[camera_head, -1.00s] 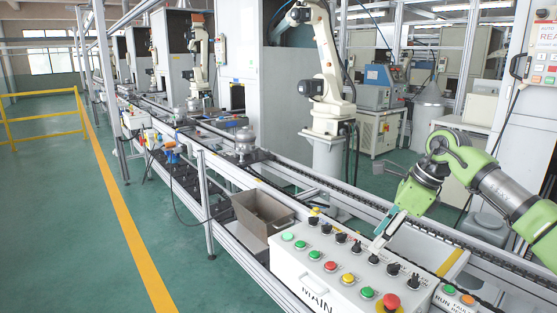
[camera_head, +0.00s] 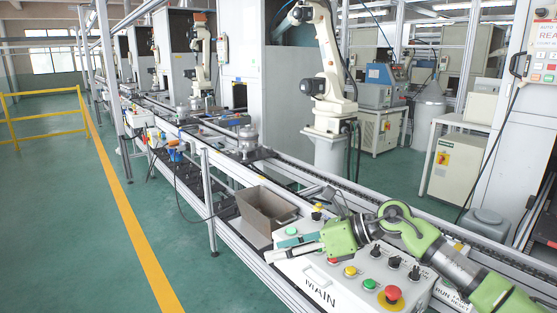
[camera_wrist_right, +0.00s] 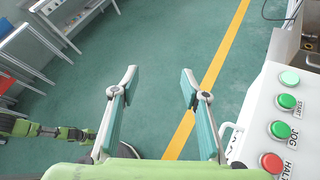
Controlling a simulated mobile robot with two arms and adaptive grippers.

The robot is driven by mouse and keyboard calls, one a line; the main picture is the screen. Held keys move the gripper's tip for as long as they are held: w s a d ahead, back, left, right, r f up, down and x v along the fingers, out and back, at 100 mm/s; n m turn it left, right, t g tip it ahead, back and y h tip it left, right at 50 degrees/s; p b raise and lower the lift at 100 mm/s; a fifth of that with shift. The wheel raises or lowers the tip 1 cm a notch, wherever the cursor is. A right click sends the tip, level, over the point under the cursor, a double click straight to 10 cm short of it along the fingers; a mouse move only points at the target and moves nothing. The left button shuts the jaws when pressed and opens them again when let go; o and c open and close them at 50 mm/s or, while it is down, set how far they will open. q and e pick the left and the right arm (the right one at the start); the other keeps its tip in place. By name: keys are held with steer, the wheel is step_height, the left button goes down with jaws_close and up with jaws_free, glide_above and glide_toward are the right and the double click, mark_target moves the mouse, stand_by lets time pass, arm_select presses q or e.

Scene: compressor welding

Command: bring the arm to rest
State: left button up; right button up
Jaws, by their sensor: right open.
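My right arm comes in from the right in the head view, with green joints and a grey link. Its gripper (camera_head: 283,247) reaches left over the left part of the white MAIN control box (camera_head: 318,291). In the right wrist view the gripper (camera_wrist_right: 157,88) is open. Its two teal-lined fingers stand apart with nothing between them, only green floor and the yellow line behind. The control box (camera_wrist_right: 262,115) lies just right of the fingers, with green and red buttons. Some of its buttons and switches are hidden behind my arm in the head view. My left gripper is not visible.
A brown open bin (camera_head: 270,208) stands on the line just beyond the gripper. A red emergency button (camera_head: 393,293) sits on the box's near right. The conveyor (camera_head: 300,178) runs behind, with a white robot arm (camera_head: 330,60). The floor at left (camera_head: 60,220) is clear.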

steer(key=s+a+r+m+t+y, duration=0.3)
steer(key=a+r+m+t+y, duration=0.3)
steer(key=a+m, duration=0.15)
steer(key=w+d+f+m+t+h, duration=0.1)
steer(key=d+f+m+t+h, duration=0.2)
steer(key=d+m+t+h, duration=0.55)
steer(key=w+d+f+m+t+h, duration=0.1)
steer(key=d+f+m+t+h, duration=0.3)
steer(key=m, duration=1)
steer(key=s+d+f+m+g+h, duration=0.7)
steer(key=d+f+m, duration=0.25)
steer(key=f, duration=0.45)
steer(key=s+d+f+m+g, duration=0.2)
steer(key=s+f+g, duration=0.25)
steer(key=s, duration=0.55)
steer(key=s+d+f+m+g+y, duration=0.1)
steer(key=s+f+m+g, duration=0.15)
steer(key=s+f, duration=0.45)
steer(key=s+d+f+m+g, duration=0.1)
steer(key=s+d+f+g, duration=0.2)
steer(key=s, duration=0.9)
step_height(320, 180, down, 26)
steer(key=s+a+g, duration=0.1)
steer(key=g, duration=0.1)
steer(key=s+d+f+g, duration=0.1)
steer(key=s+d+f, duration=0.2)
steer(key=s+f, duration=1.3)
steer(key=shift+s+f, duration=0.2)
steer(key=shift+s, duration=0.6)
